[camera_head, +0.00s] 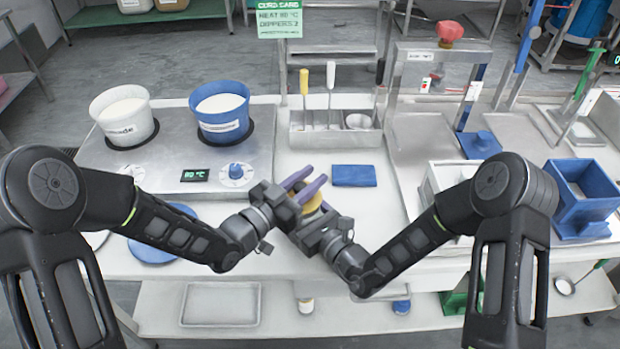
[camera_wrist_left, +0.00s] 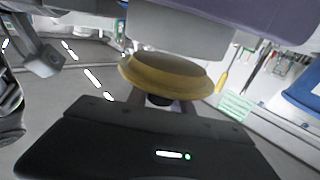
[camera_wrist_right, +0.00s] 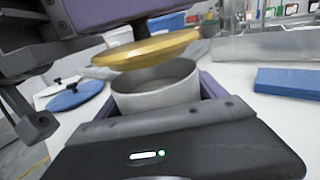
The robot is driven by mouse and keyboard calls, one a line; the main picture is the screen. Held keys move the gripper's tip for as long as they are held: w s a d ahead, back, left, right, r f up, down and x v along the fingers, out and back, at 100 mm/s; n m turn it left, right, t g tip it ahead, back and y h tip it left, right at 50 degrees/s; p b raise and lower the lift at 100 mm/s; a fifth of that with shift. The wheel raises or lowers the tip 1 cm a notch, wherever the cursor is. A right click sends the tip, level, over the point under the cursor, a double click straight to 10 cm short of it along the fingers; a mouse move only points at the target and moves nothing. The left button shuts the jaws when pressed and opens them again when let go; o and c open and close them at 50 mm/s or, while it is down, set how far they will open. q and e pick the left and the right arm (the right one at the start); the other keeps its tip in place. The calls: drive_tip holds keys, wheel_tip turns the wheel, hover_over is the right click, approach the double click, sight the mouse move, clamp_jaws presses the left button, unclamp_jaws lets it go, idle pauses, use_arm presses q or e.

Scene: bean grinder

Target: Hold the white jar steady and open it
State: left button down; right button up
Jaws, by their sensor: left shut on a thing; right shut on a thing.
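The white jar (camera_wrist_right: 155,90) stands between the purple fingers of my right gripper (camera_wrist_right: 160,96), which is shut on its sides. The jar's open rim shows in the right wrist view. Its gold lid (camera_wrist_right: 146,50) is above the rim, tilted, with a gap between them. The lid also shows in the left wrist view (camera_wrist_left: 165,78) and in the head view (camera_head: 313,203). My left gripper (camera_head: 318,175) is shut on the lid at its dark knob (camera_wrist_right: 155,27). In the head view the grippers hide most of the jar.
A white bucket (camera_head: 126,133) and a blue bucket (camera_head: 222,128) stand on the heater at the left. A blue block (camera_head: 354,176) lies just right of the grippers. A tool rack (camera_head: 336,138) stands behind. A blue round piece (camera_head: 153,251) lies at the front left.

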use_arm(q)
drive_tip(key=shift+r, duration=2)
use_arm(e)
drive_tip(key=o, duration=2)
drive_tip(key=shift+o, duration=0.2)
use_arm(q)
drive_tip(key=shift+f+b, duration=0.95)
use_arm(e)
drive_tip(key=v, duration=1.2)
use_arm(q)
drive_tip(key=shift+w+a, duration=0.1)
